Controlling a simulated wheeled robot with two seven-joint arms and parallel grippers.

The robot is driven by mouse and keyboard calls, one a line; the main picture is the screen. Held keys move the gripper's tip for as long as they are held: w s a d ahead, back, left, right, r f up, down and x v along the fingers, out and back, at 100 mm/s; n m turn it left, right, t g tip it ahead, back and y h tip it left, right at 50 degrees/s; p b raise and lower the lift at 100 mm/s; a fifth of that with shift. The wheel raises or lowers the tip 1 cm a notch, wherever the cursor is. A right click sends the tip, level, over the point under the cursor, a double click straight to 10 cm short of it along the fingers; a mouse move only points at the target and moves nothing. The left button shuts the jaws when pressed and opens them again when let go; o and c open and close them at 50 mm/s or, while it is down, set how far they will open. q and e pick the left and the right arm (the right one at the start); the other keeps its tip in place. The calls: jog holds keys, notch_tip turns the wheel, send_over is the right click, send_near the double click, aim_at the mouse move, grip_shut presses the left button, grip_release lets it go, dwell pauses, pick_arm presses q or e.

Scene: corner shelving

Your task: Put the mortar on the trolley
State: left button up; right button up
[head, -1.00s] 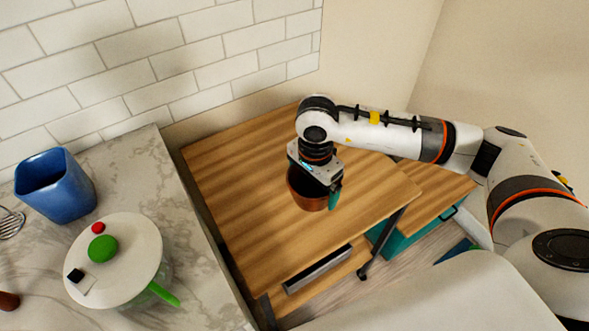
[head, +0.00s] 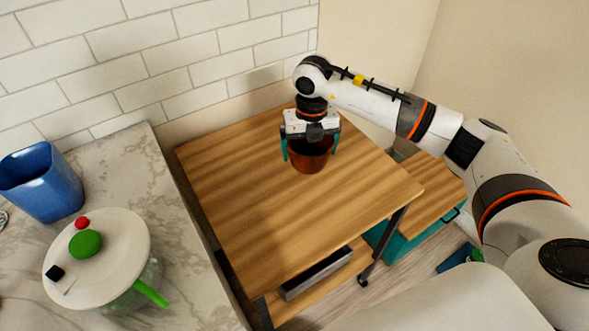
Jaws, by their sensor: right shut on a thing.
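The mortar is a reddish-brown bowl (head: 310,157) in the head view, over the far part of a wooden-topped trolley (head: 270,225). My right gripper (head: 311,150) points down and is shut on the mortar, with a teal finger on each side of it. The gripper hides the mortar's upper part. I cannot tell whether the mortar's base touches the trolley top. The trolley has a dark frame, a lower shelf and a caster. My left gripper is not in view.
A marble counter (head: 190,265) stands left of the trolley, with a blue cup (head: 42,185) and a white-lidded pot (head: 120,275). A tiled wall (head: 170,60) is behind. A wooden-topped teal cabinet (head: 430,200) is at right. The trolley's near top is clear.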

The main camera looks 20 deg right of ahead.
notch_tip(320, 180, down, 10)
jog(key=shift+r+p, duration=0.15)
jog(key=shift+p, duration=0.7)
jog(key=o, duration=0.8)
jog(key=shift+c, duration=0.2)
jog(key=shift+o, duration=0.2)
jog(key=shift+r, duration=0.15)
notch_tip(320, 180, up, 12)
jog(key=shift+f+b, duration=0.1)
jog(key=shift+b, duration=1.1)
